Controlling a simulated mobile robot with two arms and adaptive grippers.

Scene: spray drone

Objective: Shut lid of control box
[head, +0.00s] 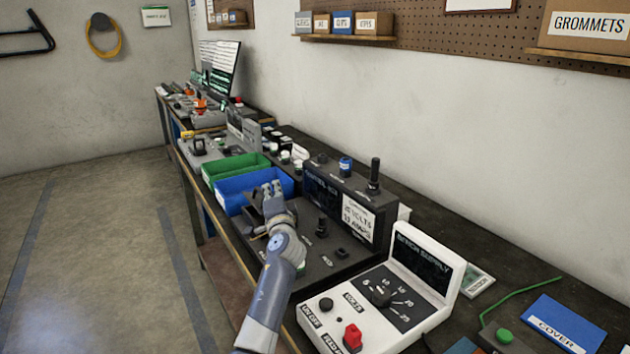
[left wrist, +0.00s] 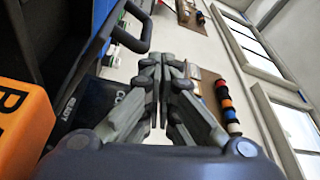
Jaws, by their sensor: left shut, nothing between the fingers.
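A black control unit with an upright back panel (head: 322,190) and a flat front panel (head: 325,258) stands mid-bench. My left gripper (head: 270,190) is shut and empty, at the unit's left end and in front of the blue bin. Whether it touches either is unclear. In the left wrist view the closed fingers (left wrist: 160,65) point at the wall, beside a black handle (left wrist: 138,35) and a dark panel with partly hidden white letters. My right gripper is not in view.
A blue bin (head: 232,188) and a green bin (head: 228,167) stand beyond the unit. The floor left of the bench is clear.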

